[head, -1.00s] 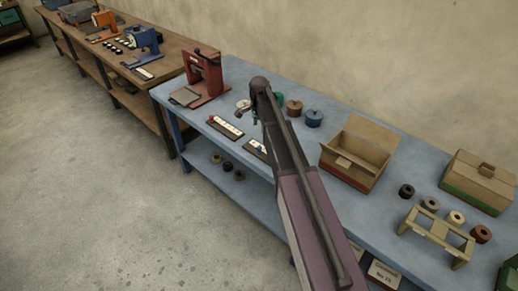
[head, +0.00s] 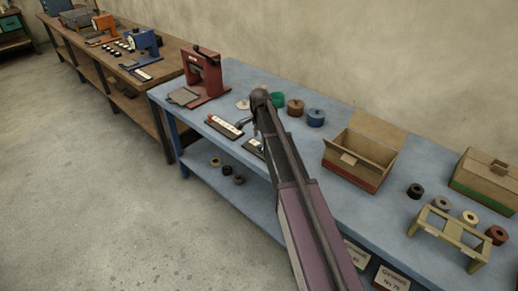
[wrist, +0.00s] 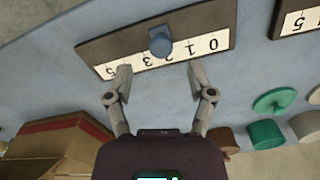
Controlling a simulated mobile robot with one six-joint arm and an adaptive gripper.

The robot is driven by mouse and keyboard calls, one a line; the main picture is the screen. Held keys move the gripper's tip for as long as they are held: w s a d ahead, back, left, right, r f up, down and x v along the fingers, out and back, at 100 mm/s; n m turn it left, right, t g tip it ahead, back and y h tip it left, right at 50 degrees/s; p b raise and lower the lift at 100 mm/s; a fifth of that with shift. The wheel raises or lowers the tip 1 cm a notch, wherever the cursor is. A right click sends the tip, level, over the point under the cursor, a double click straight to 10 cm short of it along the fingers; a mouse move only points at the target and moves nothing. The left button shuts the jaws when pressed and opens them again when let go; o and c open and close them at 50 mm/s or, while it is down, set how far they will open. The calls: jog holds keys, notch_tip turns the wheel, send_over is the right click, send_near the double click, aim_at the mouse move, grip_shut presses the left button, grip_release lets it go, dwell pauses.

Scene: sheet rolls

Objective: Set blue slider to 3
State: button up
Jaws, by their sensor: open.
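The blue slider knob (wrist: 160,42) sits on a dark panel with a white number strip (wrist: 185,53) in the wrist view. The numbers appear upside down, with 0 at the right and 5 at the left. The knob is around the middle, near 2 and 3; its exact reading is unclear. My gripper (wrist: 160,74) is open and empty, with its two fingertips apart at the near edge of the strip, either side of the knob's line. Nothing is between the fingers. In the head view my arm partly hides this panel (head: 250,145).
A second slider panel (head: 225,127) lies beside it, at the right edge in the wrist view (wrist: 299,22). Green (head: 277,98), brown (head: 295,107) and blue (head: 316,117) rolls stand behind. A red press (head: 205,76) is left; an open cardboard box (head: 352,165) is right.

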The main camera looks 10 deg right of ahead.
aim_at(260, 146)
jog(key=shift+f+b, duration=1.55)
jog(key=shift+f, duration=0.3)
